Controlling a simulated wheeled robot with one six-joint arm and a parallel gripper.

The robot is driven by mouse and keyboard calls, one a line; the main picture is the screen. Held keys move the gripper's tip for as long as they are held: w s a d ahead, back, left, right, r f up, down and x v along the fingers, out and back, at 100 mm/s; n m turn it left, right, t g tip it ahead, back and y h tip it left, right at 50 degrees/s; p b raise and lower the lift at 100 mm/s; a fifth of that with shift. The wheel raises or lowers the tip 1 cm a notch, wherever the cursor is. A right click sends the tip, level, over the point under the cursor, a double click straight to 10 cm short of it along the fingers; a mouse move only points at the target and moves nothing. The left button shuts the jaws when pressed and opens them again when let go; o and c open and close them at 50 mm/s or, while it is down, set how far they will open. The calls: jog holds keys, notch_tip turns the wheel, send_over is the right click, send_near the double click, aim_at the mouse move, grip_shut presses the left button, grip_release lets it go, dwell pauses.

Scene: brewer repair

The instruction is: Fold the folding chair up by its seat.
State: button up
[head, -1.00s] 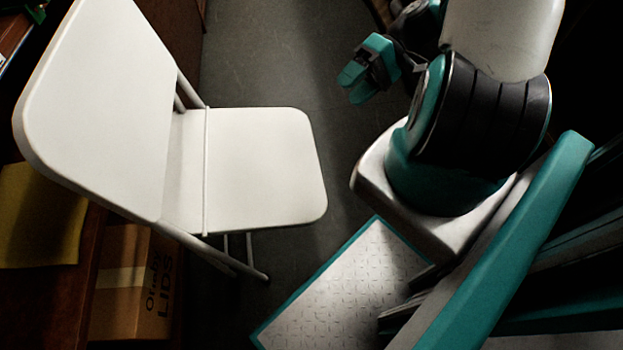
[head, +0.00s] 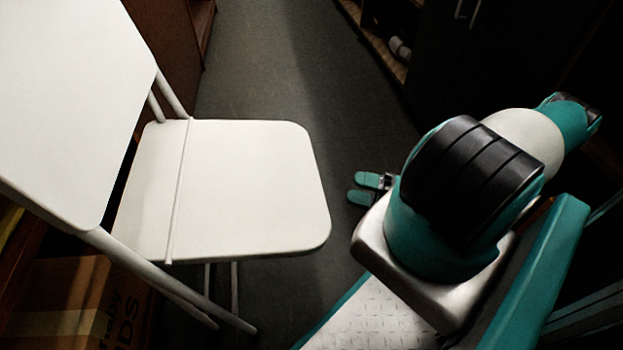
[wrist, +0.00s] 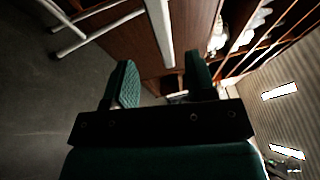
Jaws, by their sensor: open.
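The white folding chair stands unfolded at the left in the head view. Its backrest (head: 70,90) rises at the left, and its flat seat (head: 240,185) reaches toward the middle. My gripper (head: 362,188) is right of the seat's front edge, with a gap in the picture between them. Its two teal fingers are apart and empty. In the wrist view my gripper (wrist: 160,80) is open, and a white strip (wrist: 160,30), seemingly the seat edge, stands ahead between the fingers. White chair legs (wrist: 95,25) show at upper left.
A cardboard box (head: 75,300) is under the counter behind the chair at lower left. Dark floor (head: 270,60) runs clear beyond the seat. Dark cabinets (head: 480,60) stand at the upper right. Shelves with items (wrist: 250,30) show at right in the wrist view.

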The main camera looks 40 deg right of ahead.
aim_at(319, 178)
jog(key=b+x, duration=0.2)
jog(key=x, duration=0.7)
jog(key=shift+a+f, duration=0.1)
jog(key=shift+f, duration=0.05)
jog(key=shift+b+x, duration=0.4)
jog(key=shift+x, duration=0.55)
jog(key=shift+c, duration=0.2)
grip_shut()
jog(key=shift+r, duration=0.2)
